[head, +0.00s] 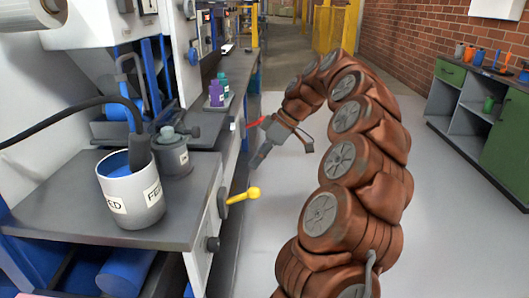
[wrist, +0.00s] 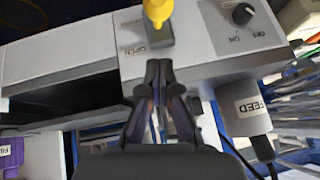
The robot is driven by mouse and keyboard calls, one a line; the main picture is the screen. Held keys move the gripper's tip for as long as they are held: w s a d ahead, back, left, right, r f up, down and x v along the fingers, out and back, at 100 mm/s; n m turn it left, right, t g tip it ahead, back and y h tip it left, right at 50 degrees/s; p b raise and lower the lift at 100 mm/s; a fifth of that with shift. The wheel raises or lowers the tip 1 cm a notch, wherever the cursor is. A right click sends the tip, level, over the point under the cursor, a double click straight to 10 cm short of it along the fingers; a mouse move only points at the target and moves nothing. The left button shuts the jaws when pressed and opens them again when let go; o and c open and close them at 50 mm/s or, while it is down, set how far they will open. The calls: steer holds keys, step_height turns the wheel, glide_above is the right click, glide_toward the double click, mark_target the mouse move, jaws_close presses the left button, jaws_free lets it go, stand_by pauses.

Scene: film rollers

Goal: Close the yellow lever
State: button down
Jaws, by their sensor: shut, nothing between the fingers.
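In the wrist view the yellow lever (wrist: 158,12) is at the top edge, partly cut off, beside a grey block with a label that seems to read OPEN. My gripper (head: 256,163) is beyond and above the lever in the head view, beside the panel. In the wrist view my gripper (wrist: 159,68) is shut and empty, its fingertips just below the lever in the picture. I cannot tell whether they touch the panel.
A white FEED bucket (head: 131,195) and a grey lidded can (head: 173,155) stand on the machine's ledge. A red handle (head: 254,123) juts out farther along. A black knob (wrist: 242,13) sits right of the lever. The floor to the right is clear up to green cabinets (head: 505,135).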

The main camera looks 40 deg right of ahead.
mark_target(245, 195)
steer(key=f, duration=0.2)
steer(key=a+f, duration=0.1)
steer(key=f, duration=0.1)
steer(key=shift+s+b, duration=0.15)
steer(key=shift+b, duration=0.2)
steer(key=shift+s+d+f, duration=0.1)
steer(key=shift+s+f, duration=0.05)
steer(key=shift+f, duration=0.45)
steer(key=shift+f, duration=0.1)
